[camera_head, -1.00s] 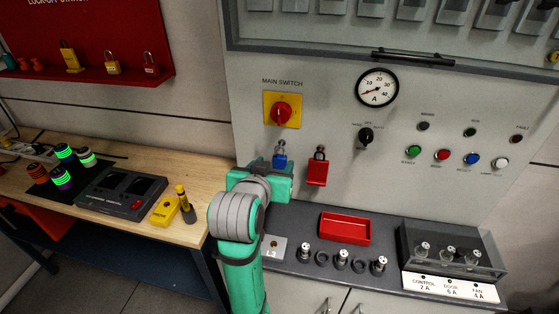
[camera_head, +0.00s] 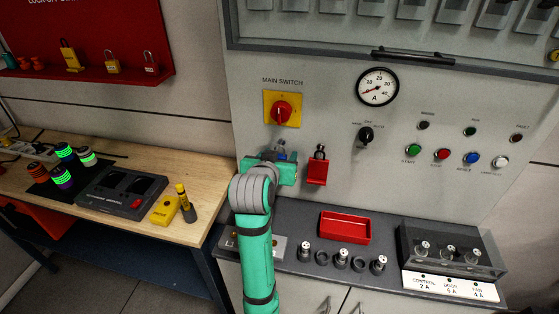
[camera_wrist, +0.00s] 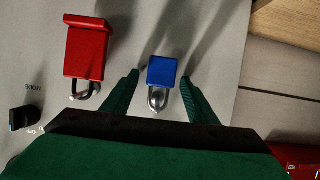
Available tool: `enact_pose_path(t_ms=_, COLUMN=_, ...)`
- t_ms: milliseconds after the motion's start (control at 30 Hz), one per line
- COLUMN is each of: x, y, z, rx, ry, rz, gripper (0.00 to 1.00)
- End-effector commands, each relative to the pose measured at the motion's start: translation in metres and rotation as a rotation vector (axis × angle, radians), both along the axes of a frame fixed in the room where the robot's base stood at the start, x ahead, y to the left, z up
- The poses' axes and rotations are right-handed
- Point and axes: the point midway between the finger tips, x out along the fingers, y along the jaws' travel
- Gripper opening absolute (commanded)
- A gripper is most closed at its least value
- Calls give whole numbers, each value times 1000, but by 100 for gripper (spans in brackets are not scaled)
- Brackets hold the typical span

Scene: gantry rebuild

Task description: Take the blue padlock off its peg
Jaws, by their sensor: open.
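The blue padlock (camera_wrist: 162,72) hangs by its silver shackle on the grey panel, below the main switch. In the wrist view my gripper (camera_wrist: 160,78) is open, with one green finger on each side of the padlock. A small gap shows between each finger and the blue body. In the head view my gripper (camera_head: 270,168) is up at the panel and covers most of the blue padlock, with only its top part (camera_head: 281,155) showing. The peg itself is not clearly seen.
A red padlock (camera_head: 317,170) hangs just right of my gripper, and also shows in the wrist view (camera_wrist: 87,52). The yellow main switch (camera_head: 282,110) is above. A red tray (camera_head: 345,229) and several fuses stand on the ledge below.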

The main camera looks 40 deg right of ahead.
Motion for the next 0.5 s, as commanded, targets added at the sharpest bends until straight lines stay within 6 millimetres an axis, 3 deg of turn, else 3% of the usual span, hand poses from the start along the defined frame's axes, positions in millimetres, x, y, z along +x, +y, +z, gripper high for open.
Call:
enact_pose_path(t_ms=67, x=0, y=0, z=0, rx=0, ry=0, rz=-1, gripper=48)
enact_pose_path(t_ms=233, x=0, y=0, z=0, rx=0, ry=0, rz=-1, gripper=8)
enact_pose_path(t_ms=500, x=0, y=1, z=1, rx=0, ry=0, rz=1, gripper=7)
